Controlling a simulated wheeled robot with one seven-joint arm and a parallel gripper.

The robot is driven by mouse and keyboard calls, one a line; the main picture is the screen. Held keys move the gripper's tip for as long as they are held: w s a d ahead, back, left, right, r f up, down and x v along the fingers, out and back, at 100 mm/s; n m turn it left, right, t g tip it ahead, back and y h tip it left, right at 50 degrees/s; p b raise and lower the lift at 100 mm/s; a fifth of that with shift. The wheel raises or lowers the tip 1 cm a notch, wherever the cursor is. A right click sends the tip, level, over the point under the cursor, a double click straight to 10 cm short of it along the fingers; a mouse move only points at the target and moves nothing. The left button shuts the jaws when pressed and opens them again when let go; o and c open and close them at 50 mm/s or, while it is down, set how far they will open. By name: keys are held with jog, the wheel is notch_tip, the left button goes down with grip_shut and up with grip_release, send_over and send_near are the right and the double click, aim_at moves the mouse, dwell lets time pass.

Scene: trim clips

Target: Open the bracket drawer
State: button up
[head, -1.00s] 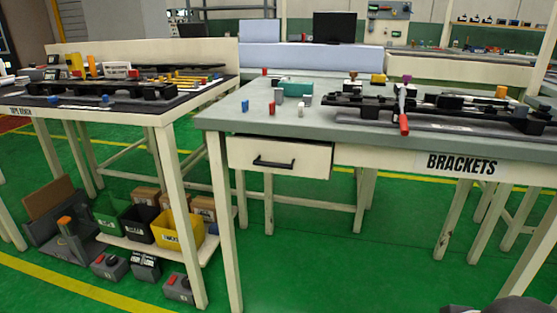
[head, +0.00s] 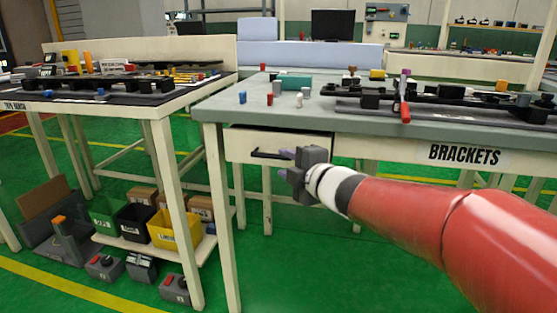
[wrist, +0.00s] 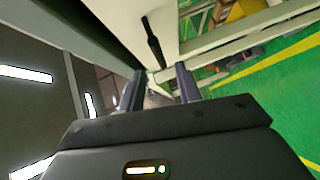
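The table top (head: 225,107) holds small coloured blocks and black bracket parts. A table leg (head: 223,215) stands left of the drawer. A second bench (head: 150,110) with a low shelf of bins (head: 175,230) is at left. Green floor is clear below the drawer.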

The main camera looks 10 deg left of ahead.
aim_at(272, 157)
jog(key=b+x, duration=0.1)
jog(key=x, duration=0.6)
jog(key=shift+w+a+b, duration=0.2)
jog(key=shift+a+b, duration=0.05)
jog(key=shift+b, duration=0.15)
jog(key=shift+c, duration=0.4)
grip_shut()
